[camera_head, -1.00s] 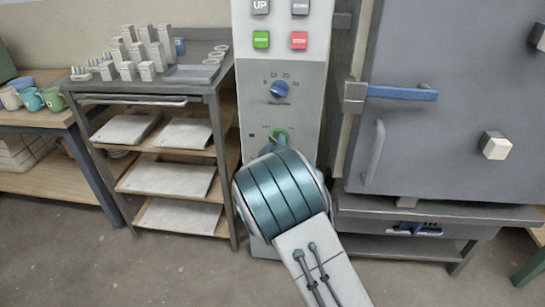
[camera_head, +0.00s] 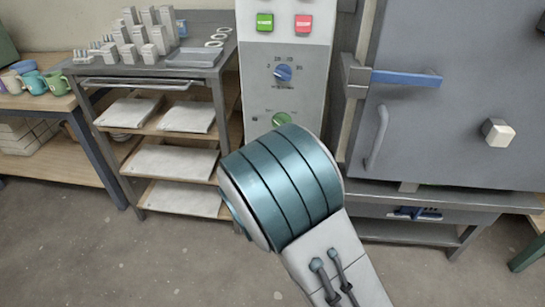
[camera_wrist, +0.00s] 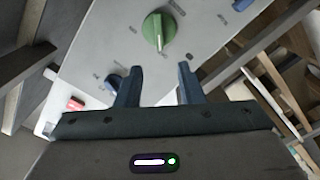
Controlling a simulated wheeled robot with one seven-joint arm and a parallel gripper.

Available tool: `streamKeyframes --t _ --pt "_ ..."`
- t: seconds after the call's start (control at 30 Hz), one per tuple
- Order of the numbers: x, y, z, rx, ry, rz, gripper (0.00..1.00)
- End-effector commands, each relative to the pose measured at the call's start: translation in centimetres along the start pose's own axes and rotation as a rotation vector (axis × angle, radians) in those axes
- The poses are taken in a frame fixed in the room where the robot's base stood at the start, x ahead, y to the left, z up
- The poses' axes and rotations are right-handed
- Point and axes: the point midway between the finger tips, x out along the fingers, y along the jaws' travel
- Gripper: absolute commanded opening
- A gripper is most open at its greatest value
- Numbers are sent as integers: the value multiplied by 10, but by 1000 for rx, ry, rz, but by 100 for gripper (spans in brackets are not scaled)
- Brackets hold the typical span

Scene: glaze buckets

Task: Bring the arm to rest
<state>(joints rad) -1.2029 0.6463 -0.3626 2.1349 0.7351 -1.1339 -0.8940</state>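My gripper (camera_wrist: 160,85) shows in the wrist view with its two dark fingers spread apart and nothing between them. Beyond the fingertips, apart from them, is the grey panel (camera_wrist: 105,48) with a green knob (camera_wrist: 158,30). A blue knob (camera_wrist: 116,82) lies left of the fingers, partly behind the left one. In the head view my arm's teal-banded joint covers the lower part of the control panel (camera_head: 262,90), and my gripper is hidden behind it. The green knob (camera_head: 282,119) and blue knob (camera_head: 283,72) show above the joint.
A kiln (camera_head: 455,100) with a blue handle (camera_head: 406,78) stands right of the panel. A shelf cart (camera_head: 150,72) with kiln posts and boards stands to the left. A wooden bench (camera_head: 48,104) with mugs is further left. The floor (camera_head: 90,260) in front is bare.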

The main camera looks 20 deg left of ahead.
Motion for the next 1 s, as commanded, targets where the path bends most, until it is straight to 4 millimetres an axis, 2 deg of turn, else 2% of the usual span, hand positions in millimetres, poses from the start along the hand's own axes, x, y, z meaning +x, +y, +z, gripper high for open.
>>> streamKeyframes --t 0.3,0.43,0.57,0.6,0.73,0.87,1.0 --pt "1 1 0 2 -2 -1 35" --pt "6 19 2 48 -42 -32 35" --pt "13 62 10 172 -148 -117 35" --pt "13 78 13 221 -190 -150 35" --pt "3 130 22 378 -324 -257 35" --pt "-21 181 29 510 -454 -346 35" --pt "-61 234 35 624 -602 -417 35"
